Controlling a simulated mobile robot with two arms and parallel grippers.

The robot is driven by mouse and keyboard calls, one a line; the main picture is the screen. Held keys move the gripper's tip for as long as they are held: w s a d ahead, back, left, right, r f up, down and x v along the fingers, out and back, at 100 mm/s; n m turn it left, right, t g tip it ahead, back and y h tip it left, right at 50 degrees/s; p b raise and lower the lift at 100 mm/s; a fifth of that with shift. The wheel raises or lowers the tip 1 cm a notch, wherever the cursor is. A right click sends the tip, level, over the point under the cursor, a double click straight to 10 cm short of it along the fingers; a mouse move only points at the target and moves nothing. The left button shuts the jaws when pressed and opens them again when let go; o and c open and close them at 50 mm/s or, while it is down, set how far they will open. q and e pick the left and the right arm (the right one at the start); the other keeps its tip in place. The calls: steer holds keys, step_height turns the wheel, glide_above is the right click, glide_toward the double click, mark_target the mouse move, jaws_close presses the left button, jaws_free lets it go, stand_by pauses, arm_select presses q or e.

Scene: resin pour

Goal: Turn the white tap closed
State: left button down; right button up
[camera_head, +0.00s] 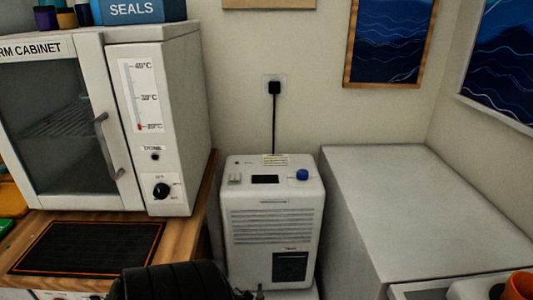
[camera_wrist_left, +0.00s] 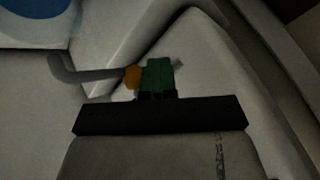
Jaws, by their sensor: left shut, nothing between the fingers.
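In the left wrist view, my left gripper (camera_wrist_left: 158,78) is shut and empty, its green fingers together in front of the dark palm bar. A pale grey, bent pipe (camera_wrist_left: 90,75) reaches in from the left, with an orange piece (camera_wrist_left: 132,77) at its end right beside the fingers. I cannot tell whether this is the white tap, or whether the fingers touch it. No white tap can be made out in the head view. There, my black arm link (camera_head: 170,283) covers the bottom middle. My right gripper is not in view.
A white machine with a blue knob (camera_head: 302,175) and vents stands against the wall, plugged into a socket (camera_head: 274,87). A white cabinet (camera_head: 135,190) stands on the wooden bench at left, behind a black mat (camera_head: 88,248). A grey box-like surface (camera_head: 430,205) is clear at right.

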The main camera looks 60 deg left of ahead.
arm_select(q)
steer(key=shift+a+r, duration=0.1)
steer(key=shift+a, duration=0.15)
steer(key=p+v, duration=0.3)
steer(key=v, duration=0.8)
steer(key=shift+d+f+p, duration=0.2)
steer(key=shift+p, duration=0.1)
steer(key=s+d+f+m+g+h, duration=0.1)
steer(key=s+d+f, duration=0.3)
steer(key=d, duration=0.5)
steer(key=s+d+f+m+g+h+p, duration=0.1)
steer(key=s+d+f+m+h, duration=0.2)
steer(key=d+f, duration=0.6)
steer(key=s+d+f+m+h, duration=0.2)
steer(key=s+d+f+h, duration=0.1)
steer(key=s+d+f, duration=0.3)
steer(key=d, duration=0.2)
steer(key=shift+s+d+f+g, duration=0.15)
steer(key=shift+d+f+g, duration=0.25)
